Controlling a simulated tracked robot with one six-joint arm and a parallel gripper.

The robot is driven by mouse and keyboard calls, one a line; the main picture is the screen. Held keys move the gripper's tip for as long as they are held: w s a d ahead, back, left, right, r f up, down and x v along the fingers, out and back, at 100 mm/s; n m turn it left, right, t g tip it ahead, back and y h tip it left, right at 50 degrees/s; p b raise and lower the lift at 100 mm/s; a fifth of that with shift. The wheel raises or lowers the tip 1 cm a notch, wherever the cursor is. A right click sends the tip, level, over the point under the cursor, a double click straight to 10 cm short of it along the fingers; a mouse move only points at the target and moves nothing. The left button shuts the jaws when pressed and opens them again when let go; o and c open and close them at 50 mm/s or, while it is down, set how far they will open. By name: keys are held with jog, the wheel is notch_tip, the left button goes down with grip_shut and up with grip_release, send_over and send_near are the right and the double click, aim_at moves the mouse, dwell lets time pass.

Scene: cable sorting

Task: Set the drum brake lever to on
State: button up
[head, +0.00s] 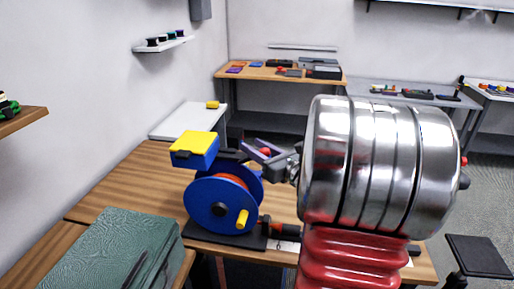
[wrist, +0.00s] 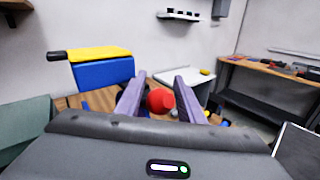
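A blue cable drum (head: 215,203) with a yellow crank handle (head: 243,219) stands on a dark base on the wooden bench. A blue box with a yellow top (head: 195,150) sits above it, and this box also shows in the wrist view (wrist: 104,72). My gripper (head: 262,150) is beside the top of the drum, its purple fingers apart. In the wrist view a round red knob (wrist: 160,101) shows between the open fingers (wrist: 159,90). I cannot tell whether they touch it. The knob may belong to the brake lever; the lever's shaft and position are not clear.
A white surface (head: 185,122) stands behind the bench. A wooden table (head: 235,73) with small parts is at the back, and a dark stool (head: 478,256) is at right. My arm hides the bench's right part.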

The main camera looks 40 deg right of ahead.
grip_shut()
jog(key=shift+d, duration=0.15)
dwell(0.4)
